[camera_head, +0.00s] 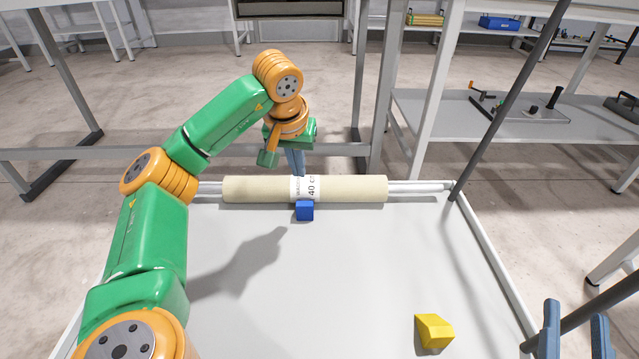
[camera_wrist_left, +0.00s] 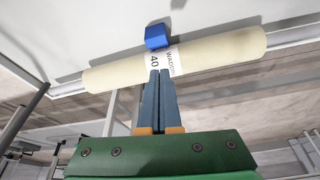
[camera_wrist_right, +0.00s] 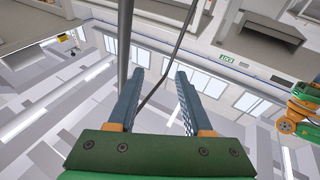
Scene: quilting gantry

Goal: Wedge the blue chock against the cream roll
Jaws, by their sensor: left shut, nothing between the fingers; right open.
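The cream roll (camera_head: 250,189) lies across the far end of the grey table on a metal bar, with a white printed label at its middle. It also shows in the left wrist view (camera_wrist_left: 110,74). The blue chock (camera_head: 305,211) sits on the table at the near side of the roll, in front of the label. In the left wrist view the chock (camera_wrist_left: 157,37) appears right at the roll's edge; touching or a hair apart I cannot tell. My left gripper (camera_head: 298,172) is shut and empty, above the roll's far side. My right gripper (camera_head: 574,322) is open and empty, at the lower right.
A yellow block (camera_head: 434,331) sits on the near right of the table (camera_head: 330,285). A dark slanting pole (camera_head: 505,100) rises at the right edge. Shelving (camera_head: 560,120) stands behind. The table's middle is clear.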

